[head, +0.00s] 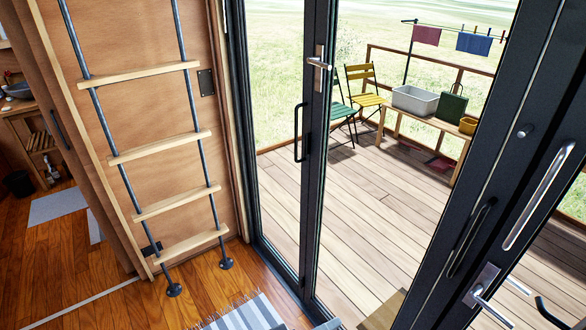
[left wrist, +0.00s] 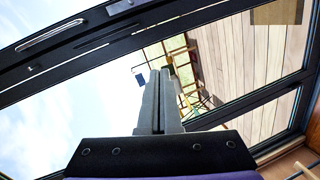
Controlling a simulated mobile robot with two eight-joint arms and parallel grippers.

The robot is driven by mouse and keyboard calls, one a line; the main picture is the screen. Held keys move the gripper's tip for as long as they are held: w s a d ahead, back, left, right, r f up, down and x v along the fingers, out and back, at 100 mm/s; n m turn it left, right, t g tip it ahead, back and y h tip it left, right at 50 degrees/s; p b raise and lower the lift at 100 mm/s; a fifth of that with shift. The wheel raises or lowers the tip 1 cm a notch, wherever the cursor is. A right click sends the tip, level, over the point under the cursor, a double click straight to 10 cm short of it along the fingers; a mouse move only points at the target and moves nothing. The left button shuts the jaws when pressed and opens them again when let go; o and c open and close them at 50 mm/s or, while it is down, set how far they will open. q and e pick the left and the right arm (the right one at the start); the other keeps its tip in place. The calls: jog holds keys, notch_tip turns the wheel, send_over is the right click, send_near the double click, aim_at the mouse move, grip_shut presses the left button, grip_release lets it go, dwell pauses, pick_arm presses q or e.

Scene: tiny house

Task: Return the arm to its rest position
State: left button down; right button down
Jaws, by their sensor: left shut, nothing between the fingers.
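My left gripper (left wrist: 158,82) shows in the left wrist view, pointing up the picture from its dark mount. Its two grey fingers lie together with nothing between them. Beyond the fingertips are the dark door frame, the deck and bright sky, and the fingers appear clear of them. In the head view, only a small grey piece shows at the bottom edge, and I cannot tell whether it is part of my left arm. My right gripper is in neither view.
Dark-framed glass doors (head: 311,150) open onto a wooden deck (head: 345,215). A ladder (head: 160,148) stands against the wood panel at left. A striped rug (head: 245,315) lies on the floor. Outside are a yellow chair (head: 362,85) and a bench with a grey tub (head: 414,101).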

pick_arm(q)
jog(key=s+a+f+m+g+y, duration=0.1)
jog(key=a+y, duration=0.3)
jog(key=a, duration=0.4)
jog(key=s+a+f+m+g+y+p, duration=0.1)
jog(key=a+f+y, duration=0.3)
jog(key=a, duration=0.4)
jog(key=s+a+f+m+y, duration=0.1)
jog(key=s+a+f+y, duration=0.1)
jog(key=a+y, duration=0.3)
jog(key=s+a, duration=0.1)
jog(key=a, duration=0.2)
jog(key=shift+s+f+m+g, duration=0.2)
jog(key=shift+f+m+g, duration=0.15)
jog(key=shift+m+g, duration=0.05)
